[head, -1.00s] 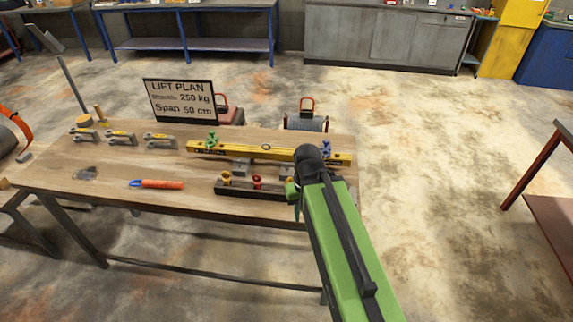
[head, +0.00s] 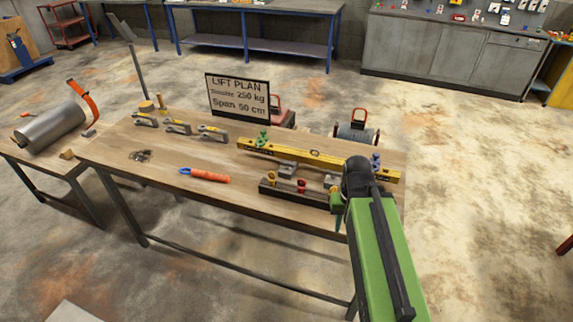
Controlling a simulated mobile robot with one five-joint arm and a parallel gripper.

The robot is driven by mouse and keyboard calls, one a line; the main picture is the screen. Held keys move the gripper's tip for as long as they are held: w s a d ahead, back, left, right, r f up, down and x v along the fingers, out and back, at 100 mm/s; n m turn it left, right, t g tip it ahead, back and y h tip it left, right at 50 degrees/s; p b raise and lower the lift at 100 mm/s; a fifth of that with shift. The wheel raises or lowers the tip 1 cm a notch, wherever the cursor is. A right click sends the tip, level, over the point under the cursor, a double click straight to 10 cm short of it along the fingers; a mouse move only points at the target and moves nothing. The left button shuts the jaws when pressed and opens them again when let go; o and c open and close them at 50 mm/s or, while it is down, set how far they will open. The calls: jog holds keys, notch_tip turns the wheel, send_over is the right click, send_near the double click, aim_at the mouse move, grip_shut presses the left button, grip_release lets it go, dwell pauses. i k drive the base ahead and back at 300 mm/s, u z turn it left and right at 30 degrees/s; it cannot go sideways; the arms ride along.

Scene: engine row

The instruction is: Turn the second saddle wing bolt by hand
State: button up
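A yellow beam (head: 310,157) lies along the back of the wooden table (head: 160,173), raised on grey blocks. A green saddle (head: 262,139) sits near its left end and a blue saddle (head: 376,161) near its right end. My gripper (head: 337,207) is at the right end of a dark rack, in front of the beam and apart from the blue saddle. My arm hides most of it, so its opening does not show.
The dark rack (head: 290,196) holds small yellow and red fittings in front of the beam. An orange-handled tool (head: 205,175), several shackle-like fittings (head: 178,127) and a lift plan sign (head: 238,97) reading 250 kg and 50 cm are to the left. The table's front left is mostly clear.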

aim_at(286, 166)
jog(key=u, duration=4.4)
jog(key=i, duration=0.1)
jog(key=z, duration=2.75)
jog(key=k, duration=0.8)
jog(key=z, duration=1.15)
jog(key=i, duration=1.05)
jog(key=u, duration=0.1)
